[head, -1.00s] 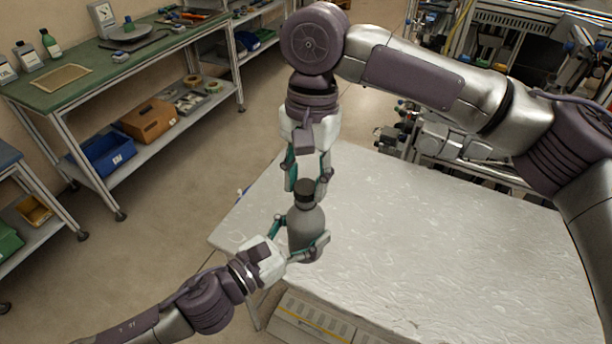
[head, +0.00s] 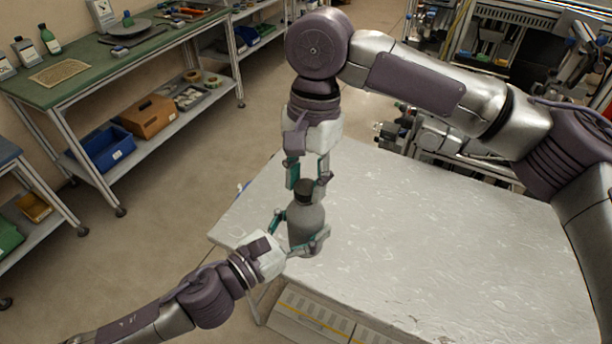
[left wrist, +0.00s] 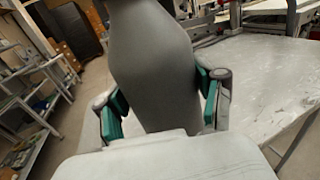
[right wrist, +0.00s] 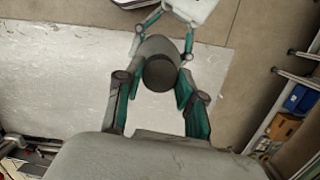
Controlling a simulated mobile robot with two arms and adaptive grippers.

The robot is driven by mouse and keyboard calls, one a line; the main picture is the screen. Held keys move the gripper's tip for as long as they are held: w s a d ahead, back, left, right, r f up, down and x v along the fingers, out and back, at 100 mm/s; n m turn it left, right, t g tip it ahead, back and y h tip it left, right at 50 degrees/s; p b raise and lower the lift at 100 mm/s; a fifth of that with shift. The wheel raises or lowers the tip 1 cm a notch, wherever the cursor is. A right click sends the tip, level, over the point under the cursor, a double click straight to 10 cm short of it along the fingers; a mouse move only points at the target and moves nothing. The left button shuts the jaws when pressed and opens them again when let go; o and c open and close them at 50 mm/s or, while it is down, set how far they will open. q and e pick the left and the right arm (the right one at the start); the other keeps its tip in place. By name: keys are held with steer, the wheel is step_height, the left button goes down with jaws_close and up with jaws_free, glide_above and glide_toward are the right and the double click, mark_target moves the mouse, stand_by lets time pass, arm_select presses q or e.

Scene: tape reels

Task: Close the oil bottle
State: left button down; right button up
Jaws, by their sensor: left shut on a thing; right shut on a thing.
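My left gripper (head: 300,231) is shut around the bottle's body from the left. In the left wrist view, the bottle (left wrist: 155,65) sits between its two teal-padded fingers. My right gripper (head: 307,177) points down from above and is shut on the cap. In the right wrist view, the round cap top (right wrist: 161,73) shows between its fingers, with the bottle below. The cap's threads and its seating on the neck are hidden.
The white table (head: 430,235) is bare to the right of the bottle. A green-topped bench (head: 75,88) with small bottles and tools stands at the back left. A blue bin (head: 107,150) and a brown box (head: 149,117) sit on its lower shelf.

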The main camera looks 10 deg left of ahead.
steer(key=m, duration=0.4)
steer(key=shift+d+m, duration=0.1)
steer(key=shift+m, duration=0.3)
steer(key=m+t, duration=0.1)
steer(key=m, duration=0.5)
steer(key=shift+y, duration=0.4)
steer(key=o, duration=0.7)
steer(key=shift+r, duration=0.15)
steer(key=shift+r, duration=2.15)
steer(key=shift+c, duration=0.2)
